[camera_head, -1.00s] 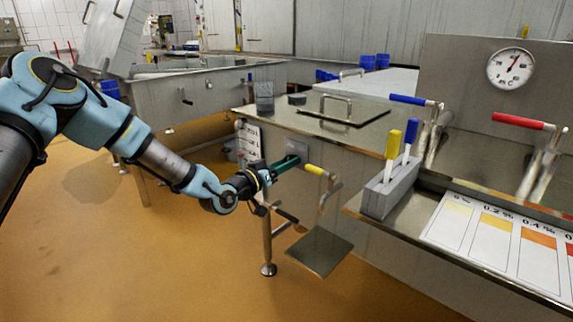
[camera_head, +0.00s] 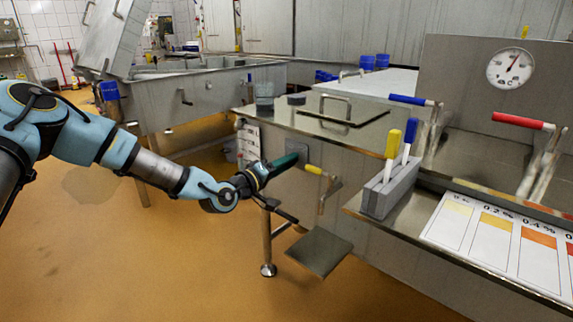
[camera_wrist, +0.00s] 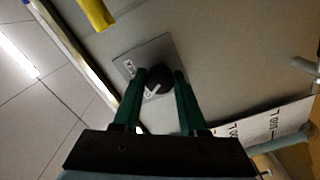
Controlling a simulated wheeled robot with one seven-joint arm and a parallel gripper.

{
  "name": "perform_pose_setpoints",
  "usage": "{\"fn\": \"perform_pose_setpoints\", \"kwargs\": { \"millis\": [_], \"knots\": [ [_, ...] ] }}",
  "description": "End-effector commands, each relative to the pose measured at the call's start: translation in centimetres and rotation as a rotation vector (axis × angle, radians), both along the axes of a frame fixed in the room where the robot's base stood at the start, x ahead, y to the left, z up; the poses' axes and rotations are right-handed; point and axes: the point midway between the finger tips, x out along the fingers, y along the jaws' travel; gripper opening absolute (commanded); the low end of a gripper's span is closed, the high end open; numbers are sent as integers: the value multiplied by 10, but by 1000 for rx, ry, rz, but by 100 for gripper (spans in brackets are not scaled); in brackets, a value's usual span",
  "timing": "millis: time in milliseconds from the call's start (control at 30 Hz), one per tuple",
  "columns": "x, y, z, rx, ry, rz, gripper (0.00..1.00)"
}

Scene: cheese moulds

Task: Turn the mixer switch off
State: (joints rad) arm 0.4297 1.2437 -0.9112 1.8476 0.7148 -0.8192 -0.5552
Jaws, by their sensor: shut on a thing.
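The mixer switch is a black round knob (camera_wrist: 159,78) with a white pointer mark, on a grey square plate (camera_wrist: 136,62) with a small white label. The pointer mark slants toward the lower left in the wrist view. The plate sits on the side wall of the steel vat (camera_head: 268,122); in the head view my gripper hides the knob. My gripper (camera_head: 292,158) reaches this wall from the left. In the wrist view its two green fingers (camera_wrist: 160,76) stand on either side of the knob, shut on it.
A yellow-handled valve (camera_head: 314,169) is just right of my gripper, and a steel step plate (camera_head: 319,251) is below. A grey holder (camera_head: 391,190) with yellow and blue-handled tools stands on the right counter. Open floor (camera_head: 130,260) lies to the left.

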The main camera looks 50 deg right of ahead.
Motion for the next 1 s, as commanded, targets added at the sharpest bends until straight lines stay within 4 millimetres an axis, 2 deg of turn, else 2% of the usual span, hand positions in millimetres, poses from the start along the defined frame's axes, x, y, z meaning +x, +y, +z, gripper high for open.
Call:
{"fn": "perform_pose_setpoints", "kwargs": {
  "millis": [500, 533, 800, 1000],
  "knots": [
    [0, 0, -1, 3, 23, 1, 0],
    [0, 0, -1, 3, 23, 1, 43],
    [0, 0, 0, 2, 22, 1, 71],
    [0, 0, 0, 2, 22, 1, 71]
  ]
}}
